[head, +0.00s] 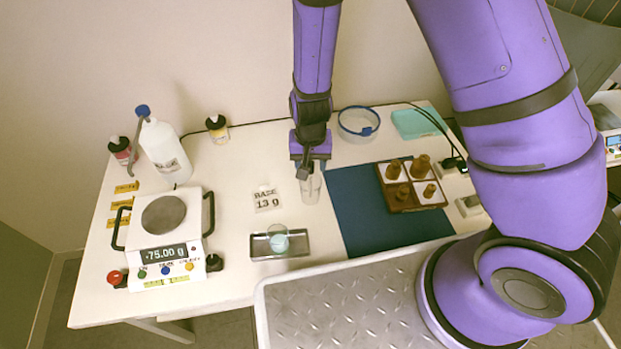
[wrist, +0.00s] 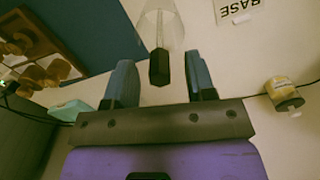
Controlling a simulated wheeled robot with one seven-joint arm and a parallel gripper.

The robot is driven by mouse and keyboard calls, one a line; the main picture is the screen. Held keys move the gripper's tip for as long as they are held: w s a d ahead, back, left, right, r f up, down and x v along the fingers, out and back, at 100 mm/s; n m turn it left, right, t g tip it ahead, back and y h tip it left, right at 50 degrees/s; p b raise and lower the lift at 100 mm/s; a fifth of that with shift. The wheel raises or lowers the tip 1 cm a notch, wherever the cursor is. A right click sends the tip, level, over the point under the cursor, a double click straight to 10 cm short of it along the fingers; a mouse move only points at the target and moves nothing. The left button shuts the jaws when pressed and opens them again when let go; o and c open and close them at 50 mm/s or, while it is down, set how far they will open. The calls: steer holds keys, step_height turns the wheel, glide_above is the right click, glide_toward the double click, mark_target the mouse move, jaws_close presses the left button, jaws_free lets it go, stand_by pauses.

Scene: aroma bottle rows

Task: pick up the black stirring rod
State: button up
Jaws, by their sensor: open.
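The black stirring rod (wrist: 159,66) shows in the wrist view as a thick dark end on a thin shaft, standing in a clear glass beaker (wrist: 150,22). The beaker also shows in the head view (head: 310,190), on the white table beside the blue mat. My gripper (wrist: 160,80) is open, with one finger on each side of the rod's dark end and a gap to both. In the head view my gripper (head: 306,172) points down at the beaker's mouth. There the rod is hard to tell from the dark fingers.
A "BASE 13 g" card (head: 267,200) lies left of the beaker. A small jar (head: 278,238) stands on a metal tray (head: 297,249) in front. The blue mat (head: 357,215) bears a brown bottle rack (head: 413,207) on the right. A scale (head: 163,225) stands left, a blue-rimmed dish (head: 359,123) behind.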

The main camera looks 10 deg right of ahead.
steer(key=shift+f, duration=0.3)
steer(key=shift+c, duration=0.2)
steer(key=c, duration=0.8)
steer(key=shift+r, duration=0.15)
steer(key=shift+c, duration=0.2)
step_height(320, 180, up, 10)
steer(key=shift+f, duration=0.1)
steer(key=shift+a, duration=0.1)
